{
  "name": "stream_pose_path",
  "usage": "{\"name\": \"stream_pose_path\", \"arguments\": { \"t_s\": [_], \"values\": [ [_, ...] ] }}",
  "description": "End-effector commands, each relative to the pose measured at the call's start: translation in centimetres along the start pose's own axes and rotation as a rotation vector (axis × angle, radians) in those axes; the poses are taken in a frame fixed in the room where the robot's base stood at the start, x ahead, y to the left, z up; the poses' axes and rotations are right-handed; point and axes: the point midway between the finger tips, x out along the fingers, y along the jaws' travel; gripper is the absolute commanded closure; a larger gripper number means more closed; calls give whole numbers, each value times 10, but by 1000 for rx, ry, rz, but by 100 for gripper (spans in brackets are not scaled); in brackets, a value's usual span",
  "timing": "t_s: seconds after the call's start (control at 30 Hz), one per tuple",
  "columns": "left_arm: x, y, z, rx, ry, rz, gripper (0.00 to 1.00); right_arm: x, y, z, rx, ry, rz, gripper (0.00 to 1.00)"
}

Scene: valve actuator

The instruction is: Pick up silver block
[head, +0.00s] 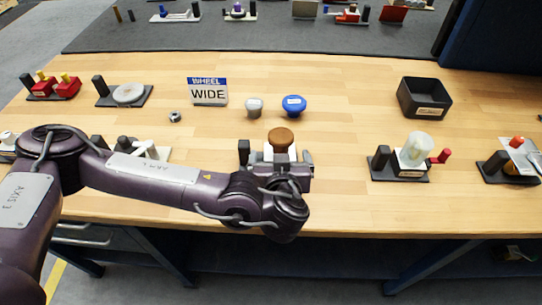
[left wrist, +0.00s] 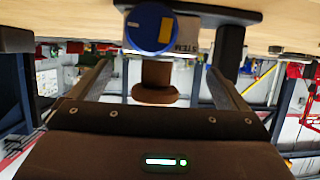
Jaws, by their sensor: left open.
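A small silver metal piece (head: 175,116), nut-like in shape, lies alone on the wooden table, left of centre in the head view. It is too small to make out fully. My left gripper (head: 280,162) is at the front middle of the table, to the right of and nearer than the silver piece. It is at a fixture with a brown round knob (head: 281,136) on a pale block. In the left wrist view my open fingers (left wrist: 157,72) stand on either side of the brown knob (left wrist: 155,96), with visible gaps. A blue disc (left wrist: 151,28) and a "STEM" label show there.
Behind are a "WHEEL WIDE" sign (head: 208,92), a grey knob (head: 254,107) and a blue knob (head: 294,105). A black bin (head: 424,97) stands right. Fixtures with dark posts (head: 381,157) line the front edge.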

Motion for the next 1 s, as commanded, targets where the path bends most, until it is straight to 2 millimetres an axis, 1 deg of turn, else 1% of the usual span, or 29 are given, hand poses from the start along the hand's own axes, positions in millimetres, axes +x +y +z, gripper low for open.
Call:
{"name": "stream_pose_path", "arguments": {
  "t_s": [0.07, 0.27, 0.4, 0.5, 0.67, 0.77, 1.0],
  "values": [
    [6, 0, 1, 1, 1, 0, 4, 0, 0, 0, 0, 0, 0, 51],
    [34, 2, 11, 3, 2, 0, 4, 0, 0, 0, 0, 0, 0, 51],
    [49, 2, 11, 2, 1, 1, 4, 0, 0, 0, 0, 0, 0, 51],
    [53, 2, 11, 2, 0, 1, 4, 0, 0, 0, 0, 0, 0, 51],
    [52, 2, 11, 1, 0, 2, 4, 0, 0, 0, 0, 0, 0, 51],
    [52, 2, 11, 1, 0, 1, 14, 0, 0, 0, 0, 0, 0, 51],
    [52, 2, 11, 1, 0, 1, 46, 0, 0, 0, 0, 0, 0, 51]
  ]
}}
